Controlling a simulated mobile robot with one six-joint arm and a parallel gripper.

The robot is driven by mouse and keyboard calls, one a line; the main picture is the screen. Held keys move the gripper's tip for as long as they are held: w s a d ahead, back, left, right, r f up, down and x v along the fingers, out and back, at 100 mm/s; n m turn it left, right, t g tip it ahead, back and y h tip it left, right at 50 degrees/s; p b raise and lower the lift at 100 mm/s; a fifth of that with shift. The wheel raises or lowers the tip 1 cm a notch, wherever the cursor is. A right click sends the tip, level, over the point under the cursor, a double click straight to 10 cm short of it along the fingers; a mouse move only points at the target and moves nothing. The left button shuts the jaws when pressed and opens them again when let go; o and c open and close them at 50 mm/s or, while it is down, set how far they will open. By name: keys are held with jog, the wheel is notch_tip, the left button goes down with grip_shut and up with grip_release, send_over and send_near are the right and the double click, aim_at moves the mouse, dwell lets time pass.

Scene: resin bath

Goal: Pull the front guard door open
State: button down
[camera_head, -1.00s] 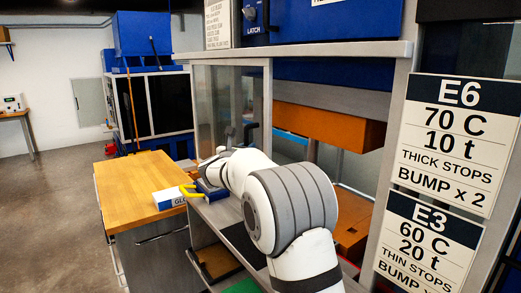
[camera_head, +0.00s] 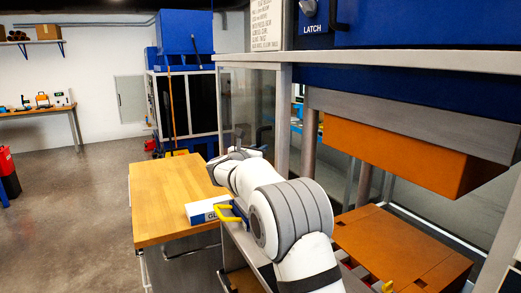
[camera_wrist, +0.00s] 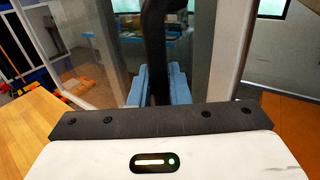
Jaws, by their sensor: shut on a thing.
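The front guard door (camera_head: 253,100) is a clear glass panel in a grey metal frame at the left of the press opening. In the wrist view its glass (camera_wrist: 75,55) stands to the left of a black upright handle (camera_wrist: 153,40). My gripper (camera_wrist: 157,85), with blue fingers, is shut on this handle, one finger on each side. In the head view my white arm reaches towards the door, and my gripper's hold is too small and too hidden there to make out. The press opening right of the door's frame is uncovered.
A wooden-topped cart (camera_head: 165,190) stands left of my arm, with a glove box (camera_head: 207,210) at its near right edge. The orange upper block (camera_head: 405,150) hangs above the orange lower block (camera_head: 400,250). Open floor (camera_head: 70,190) lies at the left.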

jog(key=c, duration=1.5)
grip_release()
jog(key=shift+o, duration=0.2)
jog(key=b+v, duration=0.2)
jog(key=v, duration=0.5)
jog(key=shift+s, duration=0.35)
jog(key=shift+a, duration=0.15)
